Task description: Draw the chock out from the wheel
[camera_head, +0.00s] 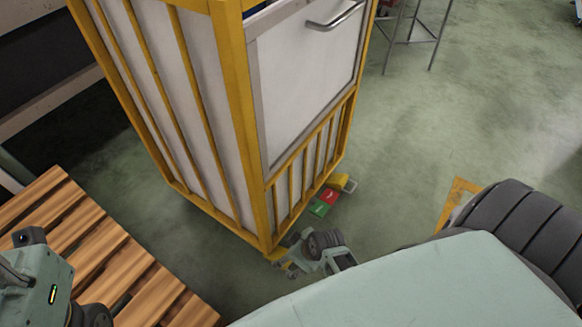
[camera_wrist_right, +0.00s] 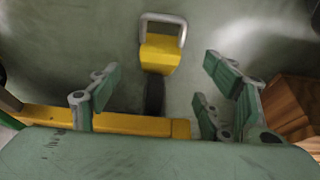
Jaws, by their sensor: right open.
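In the right wrist view, a yellow chock (camera_wrist_right: 160,54) with a grey metal loop handle (camera_wrist_right: 164,20) stands against a dark wheel (camera_wrist_right: 154,95) at the base of the trolley. My right gripper (camera_wrist_right: 155,88) is open, with green-padded fingers to either side of the chock and wheel, apart from them. In the head view, my right gripper (camera_head: 291,262) is low by the near corner of the yellow-framed trolley (camera_head: 238,95); this chock is largely hidden there. Part of my left arm shows at the lower left; its fingers do not show.
Another yellow block with a handle (camera_head: 339,183) stands farther along the trolley's base, beside a red and green piece (camera_head: 323,202). A slatted wooden pallet (camera_head: 75,235) lies on the left. Green floor right of the trolley is mostly clear.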

